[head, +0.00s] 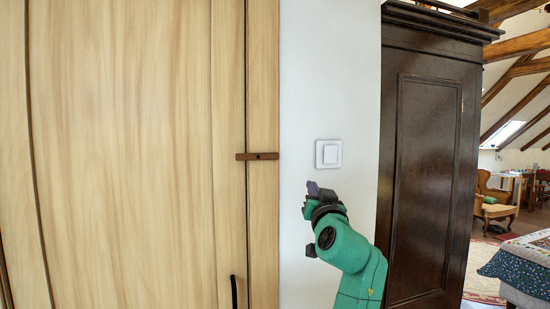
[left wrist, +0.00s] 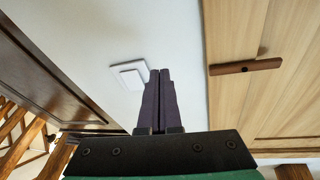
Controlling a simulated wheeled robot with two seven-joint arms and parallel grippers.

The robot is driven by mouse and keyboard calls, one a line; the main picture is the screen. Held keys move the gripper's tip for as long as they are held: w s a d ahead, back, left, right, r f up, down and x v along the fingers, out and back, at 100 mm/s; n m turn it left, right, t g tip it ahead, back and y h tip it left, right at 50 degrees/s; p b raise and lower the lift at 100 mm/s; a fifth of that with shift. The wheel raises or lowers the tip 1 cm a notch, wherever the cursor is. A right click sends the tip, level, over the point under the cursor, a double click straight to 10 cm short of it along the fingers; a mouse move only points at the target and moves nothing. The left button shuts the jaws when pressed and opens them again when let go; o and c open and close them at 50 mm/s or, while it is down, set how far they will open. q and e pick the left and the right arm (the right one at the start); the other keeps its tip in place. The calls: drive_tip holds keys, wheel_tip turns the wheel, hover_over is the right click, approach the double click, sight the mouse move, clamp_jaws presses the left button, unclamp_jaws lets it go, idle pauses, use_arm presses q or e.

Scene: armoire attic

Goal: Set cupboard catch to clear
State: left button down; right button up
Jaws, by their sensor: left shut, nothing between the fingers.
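The cupboard catch (head: 262,156) is a small brown bar with a dark pivot spot. It lies level across the seam between the pale wooden cupboard door (head: 120,150) and its side post. The catch also shows in the left wrist view (left wrist: 240,67), to the right of the fingers. My left gripper (head: 316,188) is shut and empty, in front of the white wall, right of and a little below the catch. Its two dark fingers (left wrist: 160,75) lie together in the left wrist view, apart from the catch. My right gripper is out of view.
A white wall switch (head: 328,154) is just above my left gripper. A black door handle (head: 234,292) is low on the cupboard. A dark wardrobe (head: 428,160) stands to the right, with a chair (head: 495,200) and a bed (head: 525,265) beyond.

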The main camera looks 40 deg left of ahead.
sight(271, 146)
use_arm(q)
drive_tip(key=s+a+r+n+g+y, duration=0.2)
drive_tip(key=s+r+n, duration=0.3)
drive_tip(key=s+r, duration=0.3)
drive_tip(key=shift+s+a+r+y, duration=0.15)
drive_tip(key=shift+a+r+y, duration=0.05)
drive_tip(key=shift+r+y, duration=0.7)
drive_tip(key=shift+p, duration=0.3)
drive_tip(key=p+x, duration=0.7)
drive_tip(key=x, duration=0.3)
drive_tip(key=shift+a+r, duration=0.2)
drive_tip(key=shift+a, duration=0.05)
wheel_tip(271, 146, down, 4)
drive_tip(key=shift+d+r+p, duration=0.15)
drive_tip(key=shift+r+p, duration=0.05)
drive_tip(key=shift+p, duration=0.2)
drive_tip(key=shift+d+f, duration=0.1)
drive_tip(key=shift+f, duration=0.4)
